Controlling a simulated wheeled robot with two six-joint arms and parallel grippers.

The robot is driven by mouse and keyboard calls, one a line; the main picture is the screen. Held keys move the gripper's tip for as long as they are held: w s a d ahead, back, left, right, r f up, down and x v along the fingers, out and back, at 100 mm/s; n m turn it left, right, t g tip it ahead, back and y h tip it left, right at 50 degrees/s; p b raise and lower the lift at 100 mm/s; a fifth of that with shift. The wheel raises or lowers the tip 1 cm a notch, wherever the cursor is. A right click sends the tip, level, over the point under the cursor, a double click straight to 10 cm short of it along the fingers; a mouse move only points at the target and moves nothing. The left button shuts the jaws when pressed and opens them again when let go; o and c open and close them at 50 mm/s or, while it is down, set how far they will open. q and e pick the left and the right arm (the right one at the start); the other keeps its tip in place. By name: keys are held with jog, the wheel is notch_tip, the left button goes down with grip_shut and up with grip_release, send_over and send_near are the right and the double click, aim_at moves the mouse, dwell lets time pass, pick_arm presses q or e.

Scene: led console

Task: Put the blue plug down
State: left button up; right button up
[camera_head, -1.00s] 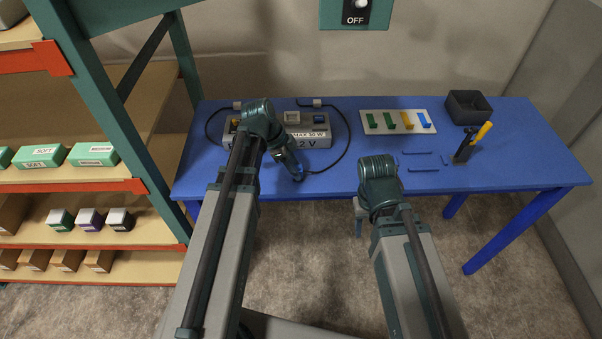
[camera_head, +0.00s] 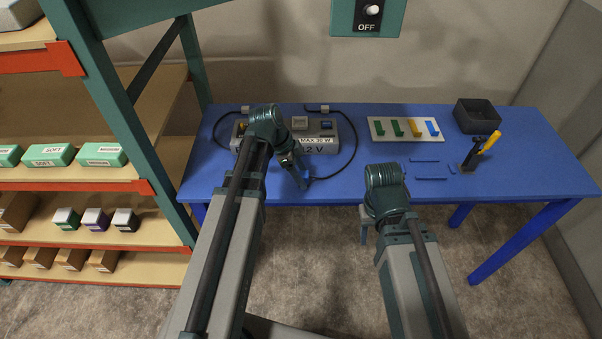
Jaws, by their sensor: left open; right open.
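The blue plug (camera_head: 307,176) appears as a small blue piece at the end of a black cable, near the front edge of the blue table (camera_head: 345,190). My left gripper (camera_head: 301,180) is open right beside it, pointing down and right; whether they touch I cannot tell. The grey console (camera_head: 319,146), marked "MAX 30 W" and "12 V", stands behind, partly hidden by my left arm. A blue socket (camera_head: 327,125) shows on its top right. My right gripper (camera_head: 364,234) is open, low in front of the table edge, mostly hidden by its arm.
A white board (camera_head: 378,130) with green, yellow and blue pieces lies right of the console. A dark bin (camera_head: 477,116) and a yellow-handled tool in a holder (camera_head: 473,160) stand further right. A shelf (camera_head: 118,130) is at the left.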

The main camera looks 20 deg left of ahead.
pick_arm(q)
jog(key=p+v, duration=1.1)
jog(key=v, duration=0.1)
jog(key=s+d+f+n+g+y, duration=0.1)
jog(key=s+d+n+y, duration=0.4)
jog(key=s+d+n, duration=0.6)
jog(key=s+d, duration=0.1)
jog(key=d, duration=0.3)
jog(key=shift+s+d+f+y, duration=0.2)
jog(key=shift+s+d+y, duration=0.1)
jog(key=shift+y, duration=0.1)
notch_tip(320, 180, down, 4)
jog(key=b, duration=0.4)
jog(key=shift+f, duration=0.2)
dwell(0.8)
